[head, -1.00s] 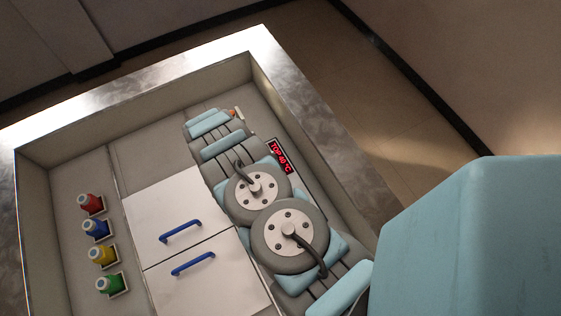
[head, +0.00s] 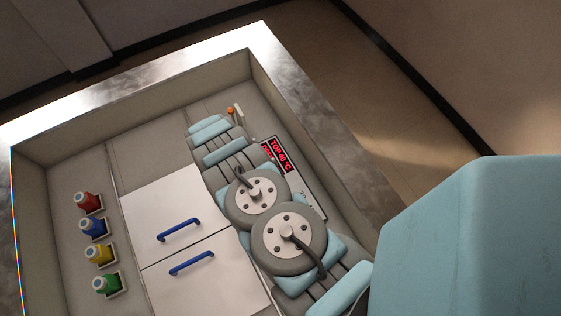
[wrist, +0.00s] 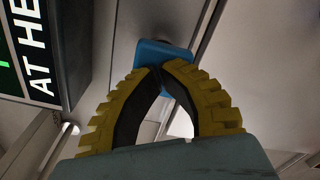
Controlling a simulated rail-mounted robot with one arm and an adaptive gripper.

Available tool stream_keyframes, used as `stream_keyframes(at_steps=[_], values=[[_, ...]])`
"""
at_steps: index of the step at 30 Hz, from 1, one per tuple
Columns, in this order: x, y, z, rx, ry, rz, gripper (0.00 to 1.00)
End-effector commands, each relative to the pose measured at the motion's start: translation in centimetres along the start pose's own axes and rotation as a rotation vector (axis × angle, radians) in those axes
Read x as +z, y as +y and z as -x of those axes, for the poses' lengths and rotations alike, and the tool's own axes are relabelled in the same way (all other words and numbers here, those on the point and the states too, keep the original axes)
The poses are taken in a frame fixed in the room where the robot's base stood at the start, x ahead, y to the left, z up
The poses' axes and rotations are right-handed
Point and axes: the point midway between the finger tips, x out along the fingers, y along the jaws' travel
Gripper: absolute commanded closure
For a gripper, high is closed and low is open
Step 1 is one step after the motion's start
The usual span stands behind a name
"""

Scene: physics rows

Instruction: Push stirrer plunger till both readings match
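My gripper (wrist: 162,70) shows in the wrist view with two yellow ribbed fingers. Their dark inner faces curve together and the tips meet, with nothing visible held between them. A blue block (wrist: 165,53) is right at the fingertips; I cannot tell whether they touch it or whether it is the stirrer plunger. In the head view a red-lit display (head: 278,154) reads "TOP 40 °C", with a second line partly hidden by my arm. The gripper is hidden there beneath my arm, and no plunger can be made out for sure.
A dark panel (wrist: 48,50) with white letters "AT HE" stands close left of the fingers. An orange knob (head: 231,110) sits near a pale upright piece. White doors with blue handles (head: 179,230) and several coloured bottles (head: 94,227) lie left. A metal rim (head: 300,90) surrounds the basin.

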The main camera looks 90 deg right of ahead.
Motion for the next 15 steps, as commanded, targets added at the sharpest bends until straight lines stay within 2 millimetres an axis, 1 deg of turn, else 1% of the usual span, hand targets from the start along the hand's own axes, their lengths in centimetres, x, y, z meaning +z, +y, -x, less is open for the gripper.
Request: stream_keyframes(at_steps=[15], values=[[0.0, 0.0, 3.5, 0.0, 0.0, 0.001, 1.0]])
